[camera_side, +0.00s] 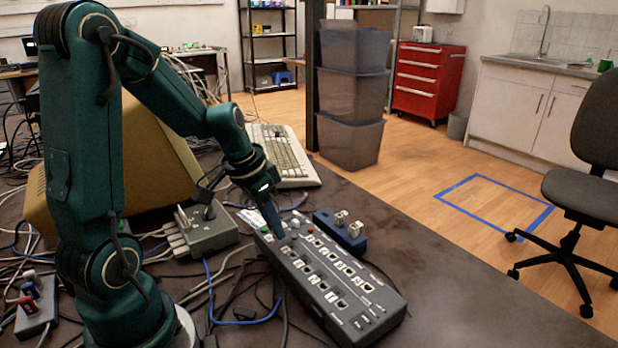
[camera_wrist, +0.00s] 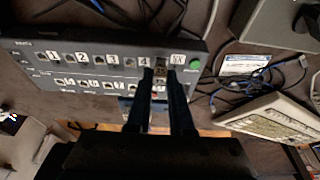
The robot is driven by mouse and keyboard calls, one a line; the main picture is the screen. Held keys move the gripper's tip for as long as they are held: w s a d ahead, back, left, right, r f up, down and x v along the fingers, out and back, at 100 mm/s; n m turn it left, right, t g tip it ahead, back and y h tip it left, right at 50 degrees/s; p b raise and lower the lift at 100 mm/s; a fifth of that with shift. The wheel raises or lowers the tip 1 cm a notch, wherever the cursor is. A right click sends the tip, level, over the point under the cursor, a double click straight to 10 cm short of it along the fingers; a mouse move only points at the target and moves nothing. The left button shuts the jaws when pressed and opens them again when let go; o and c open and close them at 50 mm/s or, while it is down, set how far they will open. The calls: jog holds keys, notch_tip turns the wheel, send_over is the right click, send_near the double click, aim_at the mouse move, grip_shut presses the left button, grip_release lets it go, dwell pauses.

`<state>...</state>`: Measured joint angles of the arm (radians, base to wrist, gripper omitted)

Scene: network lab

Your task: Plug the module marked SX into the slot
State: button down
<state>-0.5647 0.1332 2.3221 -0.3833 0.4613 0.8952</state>
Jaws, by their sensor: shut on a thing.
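The long grey network switch (camera_side: 335,290) lies on the table, with numbered ports along its top. My gripper (camera_side: 279,236) points down at the far end of the switch. In the wrist view my gripper (camera_wrist: 163,76) is shut on a small brownish module (camera_wrist: 160,72), between the label 4 and a label (camera_wrist: 178,58) that seems to read SX. The module's own marking is not readable. I cannot tell whether its tip is inside the slot.
A blue holder (camera_side: 343,236) with two small pale modules stands beside the switch. A grey box (camera_side: 207,232) with plugs stands to its left. A beige keyboard (camera_side: 284,158) lies behind. Loose cables cover the left side. The table right of the switch is clear.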

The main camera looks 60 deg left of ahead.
jog(key=shift+f, duration=0.65)
jog(key=c, duration=0.7)
grip_release()
jog(key=shift+r, duration=0.1)
jog(key=v, duration=0.5)
jog(key=shift+w+d+r, duration=0.1)
jog(key=shift+d, duration=0.2)
jog(key=d+r+m+t, duration=0.2)
jog(key=d+r+m, duration=0.1)
jog(key=d+r, duration=0.25)
jog(key=shift+s+d+f+n, duration=0.1)
jog(key=shift+s+d+n, duration=0.4)
jog(key=shift+s+d, duration=0.7)
jog(key=shift+s+d+f+n, duration=0.1)
jog(key=shift+s+d+n, duration=0.5)
jog(key=shift+s, duration=1.15)
jog(key=shift+s+d+n, duration=0.4)
jog(key=shift+s+d, duration=0.6)
jog(key=shift+s, duration=0.45)
